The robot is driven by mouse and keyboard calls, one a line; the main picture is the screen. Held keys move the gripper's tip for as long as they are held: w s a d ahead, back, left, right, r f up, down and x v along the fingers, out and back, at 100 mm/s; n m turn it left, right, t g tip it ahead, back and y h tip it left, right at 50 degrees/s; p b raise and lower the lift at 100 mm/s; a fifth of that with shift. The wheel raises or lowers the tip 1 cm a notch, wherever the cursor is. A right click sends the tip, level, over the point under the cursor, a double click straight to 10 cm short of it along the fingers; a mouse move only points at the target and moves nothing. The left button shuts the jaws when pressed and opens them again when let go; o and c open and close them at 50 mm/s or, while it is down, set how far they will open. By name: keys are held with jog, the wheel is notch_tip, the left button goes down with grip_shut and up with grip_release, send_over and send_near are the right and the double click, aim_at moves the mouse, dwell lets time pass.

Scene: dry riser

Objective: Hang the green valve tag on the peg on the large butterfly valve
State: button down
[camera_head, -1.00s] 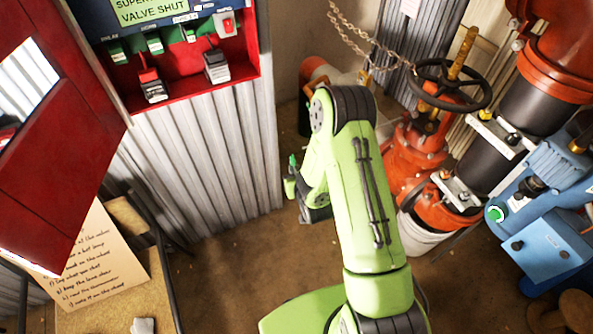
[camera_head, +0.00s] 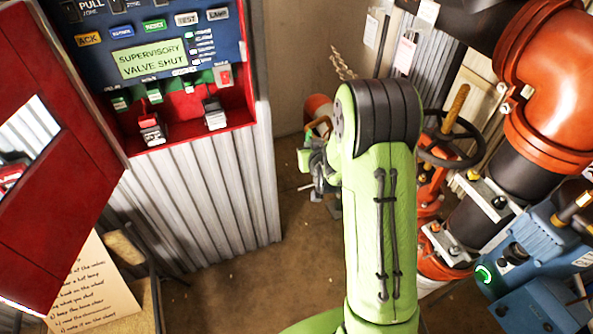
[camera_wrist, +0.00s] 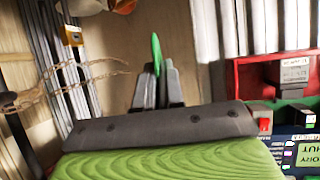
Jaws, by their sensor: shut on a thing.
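My gripper (camera_wrist: 155,88) is shut on the green valve tag (camera_wrist: 156,50), which stands edge-on between the fingertips in the wrist view. I cannot tell which fitting is the large butterfly valve, and no peg can be made out.
A blue machine (camera_head: 535,245) stands at right.

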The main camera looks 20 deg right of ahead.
jog(key=s+d+r+p, duration=0.1)
jog(key=d+r+p, duration=0.15)
jog(key=r, duration=0.55)
jog(key=s+d+r+h+p, duration=0.1)
jog(key=s+d+r, duration=0.15)
jog(key=r, duration=0.55)
jog(key=s+d+r+p, duration=0.1)
jog(key=d+r+p, duration=0.15)
jog(key=r, duration=0.55)
jog(key=s+d+r+p, duration=0.1)
jog(key=s+d+r, duration=0.1)
jog(key=s+r, duration=0.3)
jog(key=s+d+r+p, duration=0.1)
jog(key=s+r, duration=0.5)
jog(key=r, duration=0.6)
jog(key=shift+s+d+r+m+p, duration=0.2)
jog(key=shift+d+m+p, duration=0.15)
jog(key=shift+p, duration=0.35)
jog(key=shift+d, duration=0.2)
